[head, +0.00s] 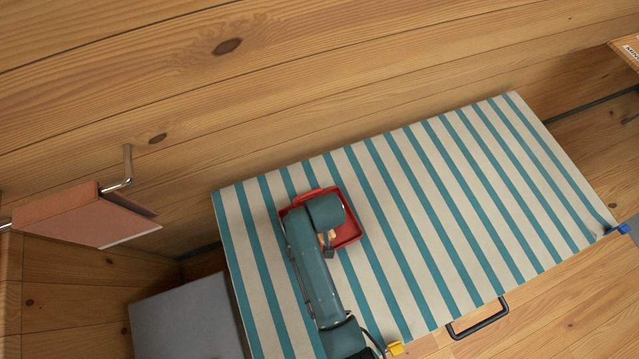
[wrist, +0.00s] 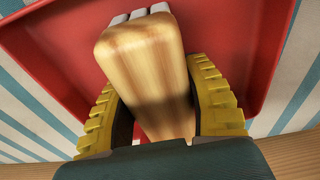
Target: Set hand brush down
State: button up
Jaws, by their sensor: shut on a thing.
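The hand brush (wrist: 145,60) has a pale wooden handle with white bristles at its far end in the wrist view. My gripper (wrist: 160,105) has yellow ribbed fingers on both sides of the handle and is shut on it. In the head view only a small piece of the brush (head: 331,236) shows beside my arm, over a red tray (head: 351,236). The tray also fills the background of the wrist view (wrist: 235,40). I cannot tell whether the brush touches the tray floor. My arm hides much of the tray and the fingertips in the head view.
The tray rests on a table with a teal and cream striped top (head: 450,190); its right part is clear. A yellow clip (head: 395,348) and a blue clip (head: 624,228) sit at the table edge. A pinkish board (head: 85,215) hangs at the left, above a grey box (head: 187,318).

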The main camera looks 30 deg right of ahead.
jog(key=shift+f, duration=0.15)
jog(key=o, duration=1.1)
jog(key=shift+c, duration=0.2)
